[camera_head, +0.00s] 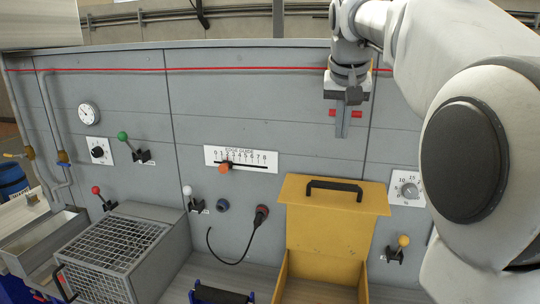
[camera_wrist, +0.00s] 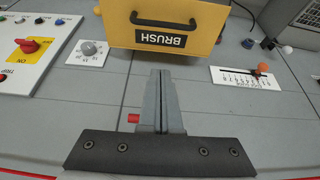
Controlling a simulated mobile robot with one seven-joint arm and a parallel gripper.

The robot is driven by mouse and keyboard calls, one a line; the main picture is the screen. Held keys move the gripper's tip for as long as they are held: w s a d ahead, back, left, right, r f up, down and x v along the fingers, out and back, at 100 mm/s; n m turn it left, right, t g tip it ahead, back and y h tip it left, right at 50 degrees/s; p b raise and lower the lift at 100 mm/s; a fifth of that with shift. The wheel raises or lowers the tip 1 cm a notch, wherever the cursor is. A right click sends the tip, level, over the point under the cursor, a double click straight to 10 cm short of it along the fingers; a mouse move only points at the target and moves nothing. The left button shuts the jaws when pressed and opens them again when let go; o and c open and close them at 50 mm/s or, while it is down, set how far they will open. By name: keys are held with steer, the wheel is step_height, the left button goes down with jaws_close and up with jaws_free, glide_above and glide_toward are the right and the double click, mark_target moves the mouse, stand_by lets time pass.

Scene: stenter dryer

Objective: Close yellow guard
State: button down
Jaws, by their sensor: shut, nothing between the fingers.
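The yellow guard (camera_head: 333,218) is at the lower right of the grey panel, its large yellow plate standing raised. A black handle (camera_head: 334,186) is near its top edge, and yellow side walls show below. In the wrist view the guard (camera_wrist: 200,30) is at the top, with an upside-down BRUSH label and its black handle. My gripper (camera_head: 341,134) is shut and empty, pointing down above the guard and apart from it. In the wrist view my gripper (camera_wrist: 162,73) points toward the guard's lower edge in the picture.
An edge guide scale (camera_head: 241,159) with an orange pointer is left of the guard. A grey mesh cage (camera_head: 130,250) stands at lower left. A dial (camera_head: 408,188) and a yellow-knobbed lever (camera_head: 402,243) are to the right. A black cable plug (camera_head: 261,214) hangs just left of the guard.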

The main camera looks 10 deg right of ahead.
glide_above(336, 196)
steer(key=w, duration=0.2)
steer(key=f, duration=0.8)
steer(key=shift+d+f, duration=0.3)
steer(key=shift+d, duration=0.1)
steer(key=shift+s+a+f, duration=0.25)
steer(key=shift+s+f, duration=0.15)
steer(key=shift+s, duration=0.1)
steer(key=shift+s+a+f, duration=0.2)
steer(key=shift+s+f, duration=0.2)
steer(key=shift+s, duration=0.1)
steer(key=shift+s+a+f, duration=0.2)
steer(key=shift+s+f, duration=0.2)
steer(key=shift+f, duration=0.05)
steer(key=shift+f, duration=0.1)
